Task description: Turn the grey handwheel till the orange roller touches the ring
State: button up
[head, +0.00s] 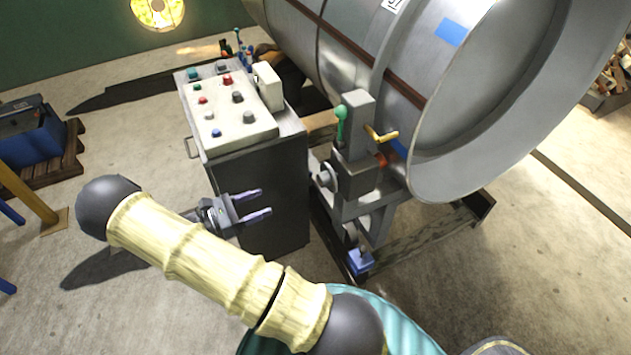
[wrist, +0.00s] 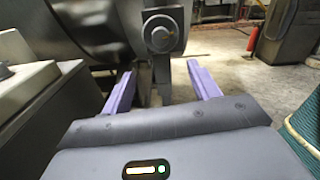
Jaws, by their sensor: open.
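The grey handwheel (head: 327,177) is on the near left side of a grey upright stand beside the control cabinet. In the wrist view the handwheel (wrist: 161,34) is a round grey disc with a central hub, ahead and slightly above the fingertips. The orange roller (head: 382,160) shows in the head view between the stand and the big grey ring (head: 425,140); I cannot tell whether they touch. My gripper (head: 266,202) is open and empty, its purple fingers pointing toward the stand, short of the handwheel. It also shows in the wrist view (wrist: 160,82).
The control cabinet (head: 262,190) with colored buttons stands close behind and left of my gripper.

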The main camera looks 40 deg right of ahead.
aim_at(319, 181)
jog(key=p+x, duration=0.4)
jog(key=x, duration=1.2)
jog(key=shift+s, duration=0.2)
jog(key=shift+d, duration=0.55)
jog(key=shift+s, duration=0.1)
jog(key=c, duration=1)
